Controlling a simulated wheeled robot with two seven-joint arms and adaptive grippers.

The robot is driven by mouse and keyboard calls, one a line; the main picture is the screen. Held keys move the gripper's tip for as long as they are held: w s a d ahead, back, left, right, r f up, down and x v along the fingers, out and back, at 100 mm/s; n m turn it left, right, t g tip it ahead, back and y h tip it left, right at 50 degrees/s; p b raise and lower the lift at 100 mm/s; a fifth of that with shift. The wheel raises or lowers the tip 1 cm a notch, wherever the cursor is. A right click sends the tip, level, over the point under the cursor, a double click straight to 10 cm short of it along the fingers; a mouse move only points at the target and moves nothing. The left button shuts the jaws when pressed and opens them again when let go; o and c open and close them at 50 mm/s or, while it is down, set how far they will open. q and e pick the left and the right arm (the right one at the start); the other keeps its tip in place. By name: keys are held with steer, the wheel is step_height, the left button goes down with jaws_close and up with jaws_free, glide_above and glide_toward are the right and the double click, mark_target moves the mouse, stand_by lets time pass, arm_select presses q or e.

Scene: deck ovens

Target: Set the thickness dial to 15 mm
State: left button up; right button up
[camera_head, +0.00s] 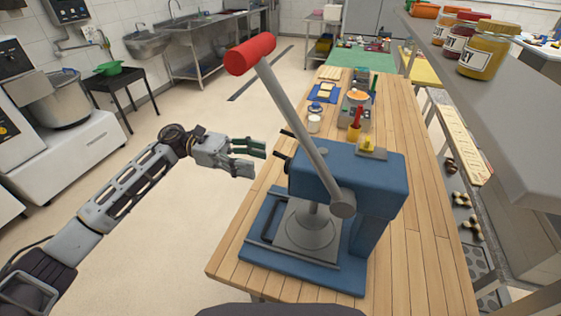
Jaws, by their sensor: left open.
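A blue press (345,170) stands on the wooden table, with a long grey lever (300,130) ending in a red grip (250,54) raised to the upper left. A small yellow part (368,145) sits on a grey plate on top of the press; I cannot tell if it is the thickness dial, and no scale or number is readable. Dark knob-like parts (280,161) stick out of the press's left side. My left gripper (258,164) is open and empty, just left of these parts, its fingers pointing right and apart from the press. My right gripper is not in view.
Behind the press, the wooden table (405,255) carries a white jar (314,123), a yellow cup with red-handled tools (354,131) and a blue mat (323,93). A shelf with jars (485,50) overhangs on the right.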

arm_select(q)
steer(key=p+x, duration=0.1)
steer(key=x, duration=0.6)
steer(key=shift+d+p, duration=0.25)
steer(key=shift+p, duration=0.15)
steer(key=c, duration=1)
steer(key=shift+c, duration=0.2)
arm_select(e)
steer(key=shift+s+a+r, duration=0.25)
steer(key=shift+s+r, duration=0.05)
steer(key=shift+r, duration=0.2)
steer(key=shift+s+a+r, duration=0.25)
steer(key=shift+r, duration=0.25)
